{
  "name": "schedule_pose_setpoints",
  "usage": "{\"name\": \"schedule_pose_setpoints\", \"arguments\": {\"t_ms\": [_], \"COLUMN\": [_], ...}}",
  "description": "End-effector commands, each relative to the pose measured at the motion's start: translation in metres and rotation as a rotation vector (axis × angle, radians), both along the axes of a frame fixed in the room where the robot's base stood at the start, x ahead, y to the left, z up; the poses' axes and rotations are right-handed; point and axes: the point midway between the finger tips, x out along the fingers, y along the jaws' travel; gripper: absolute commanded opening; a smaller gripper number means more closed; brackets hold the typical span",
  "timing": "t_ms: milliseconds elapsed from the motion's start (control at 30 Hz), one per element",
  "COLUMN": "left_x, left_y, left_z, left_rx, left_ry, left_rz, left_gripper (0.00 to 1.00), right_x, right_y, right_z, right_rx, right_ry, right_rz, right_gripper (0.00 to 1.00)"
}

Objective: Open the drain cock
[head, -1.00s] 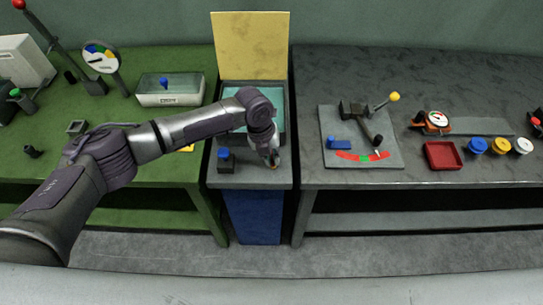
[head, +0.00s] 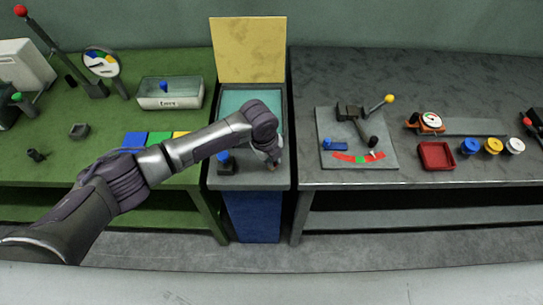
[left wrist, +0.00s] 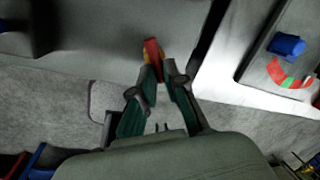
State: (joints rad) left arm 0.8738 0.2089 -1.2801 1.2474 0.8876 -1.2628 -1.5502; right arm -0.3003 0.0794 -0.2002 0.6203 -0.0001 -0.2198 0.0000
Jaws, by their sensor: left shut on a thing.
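The drain cock shows in the left wrist view as a small red lever (left wrist: 152,52) with a bit of yellow brass beside it. It sits at the front of the grey stand between the two benches. My left gripper (left wrist: 160,78) is shut on the red lever, with a fingertip on either side of it. In the head view my left gripper (head: 272,160) reaches down to the front right of the stand and hides most of the cock. My right gripper is in neither view.
The stand (head: 240,181) has a teal basin, a raised yellow panel (head: 249,50) and a blue-topped knob (head: 225,161) left of my gripper. A lever plate (head: 380,130) and red tray (head: 436,155) are on the grey bench. The green bench (head: 110,118) lies under my arm.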

Motion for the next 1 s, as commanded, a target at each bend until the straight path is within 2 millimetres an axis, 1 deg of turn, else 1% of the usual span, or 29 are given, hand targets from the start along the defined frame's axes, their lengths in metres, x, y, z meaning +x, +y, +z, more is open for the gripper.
{"name": "schedule_pose_setpoints", "arguments": {"t_ms": [33, 500, 800, 1000], "left_x": [0.0, 0.003, 0.006, 0.008], "left_y": [-0.002, -0.006, -0.009, -0.009], "left_z": [0.003, 0.003, 0.003, 0.002], "left_rx": [-0.001, 0.0, 0.0, 0.0], "left_ry": [0.0, -0.001, -0.002, -0.001], "left_rz": [0.045, 0.491, 0.746, 0.867], "left_gripper": [0.0, 0.0, 0.0, 0.0], "right_x": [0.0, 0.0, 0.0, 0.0], "right_y": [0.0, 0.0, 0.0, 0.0], "right_z": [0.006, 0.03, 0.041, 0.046], "right_rx": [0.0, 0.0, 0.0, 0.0], "right_ry": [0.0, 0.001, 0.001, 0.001], "right_rz": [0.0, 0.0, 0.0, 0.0], "right_gripper": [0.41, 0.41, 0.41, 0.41]}}
